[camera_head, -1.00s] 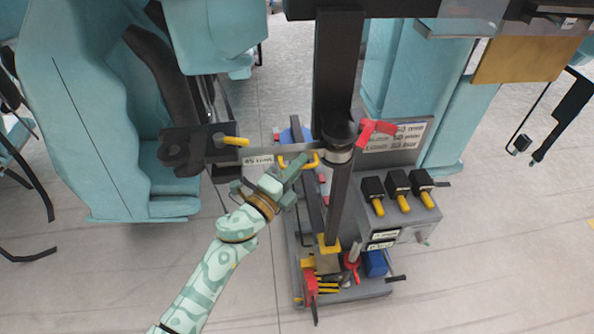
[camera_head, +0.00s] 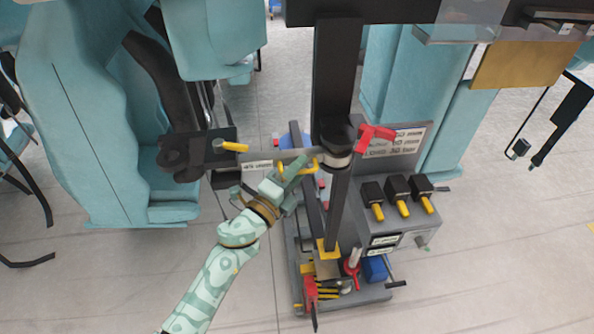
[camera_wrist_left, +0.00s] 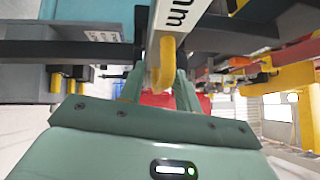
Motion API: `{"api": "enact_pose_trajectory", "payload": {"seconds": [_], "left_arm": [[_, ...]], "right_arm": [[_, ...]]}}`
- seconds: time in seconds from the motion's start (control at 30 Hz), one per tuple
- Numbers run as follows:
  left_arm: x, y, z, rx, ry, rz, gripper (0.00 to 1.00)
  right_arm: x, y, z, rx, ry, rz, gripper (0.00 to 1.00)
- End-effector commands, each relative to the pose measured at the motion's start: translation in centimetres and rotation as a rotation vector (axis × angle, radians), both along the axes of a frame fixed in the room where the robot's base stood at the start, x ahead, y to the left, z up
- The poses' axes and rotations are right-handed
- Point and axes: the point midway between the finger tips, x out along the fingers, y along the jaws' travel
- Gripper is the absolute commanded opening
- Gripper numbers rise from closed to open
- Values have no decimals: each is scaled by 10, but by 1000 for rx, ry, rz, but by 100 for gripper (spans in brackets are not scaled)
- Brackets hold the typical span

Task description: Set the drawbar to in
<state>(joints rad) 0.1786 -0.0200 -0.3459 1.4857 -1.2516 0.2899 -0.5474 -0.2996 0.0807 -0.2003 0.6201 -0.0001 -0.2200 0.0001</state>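The drawbar (camera_head: 291,156) is a grey bar between the dark coupling block (camera_head: 185,155) at left and the black column. A small white label (camera_head: 257,166) with partly readable lettering is on it. A yellow handle (camera_head: 314,164) hangs from the bar near the column. My left gripper (camera_head: 290,178) is at this handle, just below the bar. In the left wrist view the yellow handle (camera_wrist_left: 166,62) lies between the two green fingers (camera_wrist_left: 158,85); I cannot tell whether they press on it. My right gripper is not in view.
A yellow-ended pin (camera_head: 234,147) sits on the coupling block. A grey panel (camera_head: 405,225) with several black, yellow-tipped levers stands at right. Teal car bodies (camera_head: 90,120) flank the gap.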

Motion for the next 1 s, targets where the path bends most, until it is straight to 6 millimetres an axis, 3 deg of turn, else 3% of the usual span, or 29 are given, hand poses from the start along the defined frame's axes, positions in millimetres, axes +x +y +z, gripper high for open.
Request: {"api": "enact_pose_trajectory", "payload": {"seconds": [0.23, 0.37, 0.8, 1.0], "left_arm": [[-2, 1, 0, -1, -2, 0, 33], [-15, 10, -2, -1, 1, 0, 33], [-109, 71, -19, -1, 3, -1, 33], [-131, 86, -21, -1, 2, -1, 33]], "right_arm": [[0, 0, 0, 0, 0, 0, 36], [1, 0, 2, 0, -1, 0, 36], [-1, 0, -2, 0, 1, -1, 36], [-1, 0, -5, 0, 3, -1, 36]]}}
